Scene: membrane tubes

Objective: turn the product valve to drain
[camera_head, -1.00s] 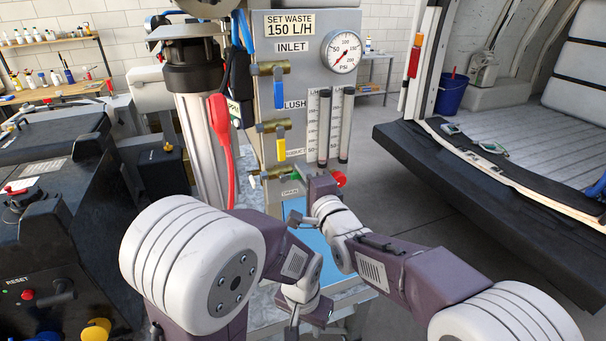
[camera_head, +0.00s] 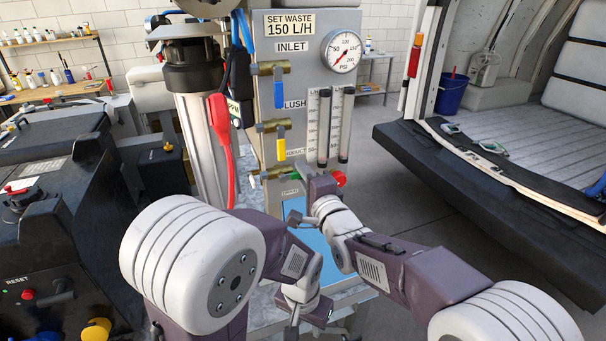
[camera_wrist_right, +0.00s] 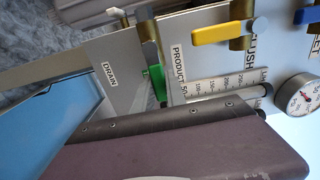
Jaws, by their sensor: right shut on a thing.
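The product valve's green handle (camera_head: 294,175) is low on the grey panel, partly hidden by my right gripper. In the right wrist view the green handle (camera_wrist_right: 156,84) shows beside the brass valve body, near the PRODUCT label (camera_wrist_right: 178,66). The DRAIN label (camera_wrist_right: 109,75) is on the panel to its left; in the head view it shows small (camera_head: 291,192). My right gripper (camera_head: 304,178) is at the valve, shut on the green handle; its fingertips are mostly hidden. My left gripper (camera_head: 310,315) hangs lower, away from the panel; its jaws are not clear.
The yellow-handled flush valve (camera_head: 281,146) and blue-handled inlet valve (camera_head: 279,92) are above. Flow tubes (camera_head: 335,125) and a gauge (camera_head: 342,50) are to the right. A blue surface (camera_head: 310,230) lies below.

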